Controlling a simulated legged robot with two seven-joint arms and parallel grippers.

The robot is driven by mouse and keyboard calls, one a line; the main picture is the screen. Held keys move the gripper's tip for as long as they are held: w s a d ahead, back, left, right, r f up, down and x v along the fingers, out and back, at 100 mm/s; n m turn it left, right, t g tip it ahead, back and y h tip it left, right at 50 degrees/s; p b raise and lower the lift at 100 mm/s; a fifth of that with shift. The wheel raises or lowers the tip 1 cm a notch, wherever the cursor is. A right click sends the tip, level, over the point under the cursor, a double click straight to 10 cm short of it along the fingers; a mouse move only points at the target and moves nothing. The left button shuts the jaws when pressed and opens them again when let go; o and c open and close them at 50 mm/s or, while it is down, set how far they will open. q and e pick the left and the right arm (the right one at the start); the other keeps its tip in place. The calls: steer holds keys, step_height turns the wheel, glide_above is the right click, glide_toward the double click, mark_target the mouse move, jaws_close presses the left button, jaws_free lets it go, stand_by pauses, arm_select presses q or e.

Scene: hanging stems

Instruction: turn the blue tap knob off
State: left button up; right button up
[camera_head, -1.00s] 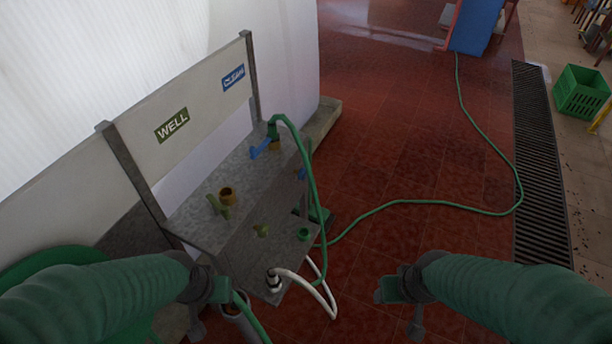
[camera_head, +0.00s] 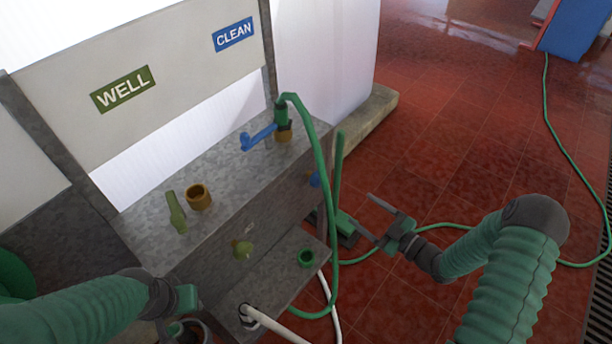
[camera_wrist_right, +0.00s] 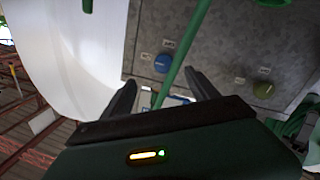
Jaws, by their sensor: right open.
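The round blue knob (camera_head: 314,179) is on the front face of the grey metal tap stand (camera_head: 218,238), partly hidden behind the green hose (camera_head: 325,200) in the head view. In the right wrist view the blue knob (camera_wrist_right: 162,64) shows ahead of the fingers, just left of the hose (camera_wrist_right: 185,55). A blue lever (camera_head: 258,138) is on top of the stand below the CLEAN label (camera_head: 234,34). My right gripper (camera_head: 367,214) is open and empty, right of the stand and apart from the knob. My left gripper (camera_head: 186,299) is low at the left; its jaws are unclear.
A green knob (camera_head: 242,249) is farther left on the same face, under the WELL label (camera_head: 123,89). A brass fitting (camera_head: 199,197) and green lever (camera_head: 176,212) are on top. A white hose (camera_head: 275,325) leaves the lower shelf. The red tiled floor at right is mostly clear.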

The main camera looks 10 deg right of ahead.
glide_toward(321, 181)
steer(key=shift+y, duration=0.3)
steer(key=x, duration=0.4)
steer(key=f+b+x, duration=0.1)
steer(key=x, duration=0.1)
steer(key=shift+w+d, duration=0.1)
steer(key=shift+w, duration=0.4)
steer(key=x, duration=0.4)
steer(key=shift+s+a+r, duration=0.2)
steer(key=shift+a, duration=0.1)
steer(key=shift+w+a, duration=0.1)
steer(key=shift+a, duration=0.15)
steer(key=shift+d, duration=0.25)
steer(key=shift+c, duration=0.9)
steer(key=shift+d, duration=0.2)
steer(key=c, duration=0.5)
arm_select(q)
steer(key=shift+s+a+f, duration=0.25)
steer(key=shift+a+f, duration=0.6)
steer(key=shift+f, duration=0.05)
arm_select(e)
steer(key=shift+a+r, duration=0.15)
steer(key=shift+a, duration=0.05)
steer(key=c, duration=0.7)
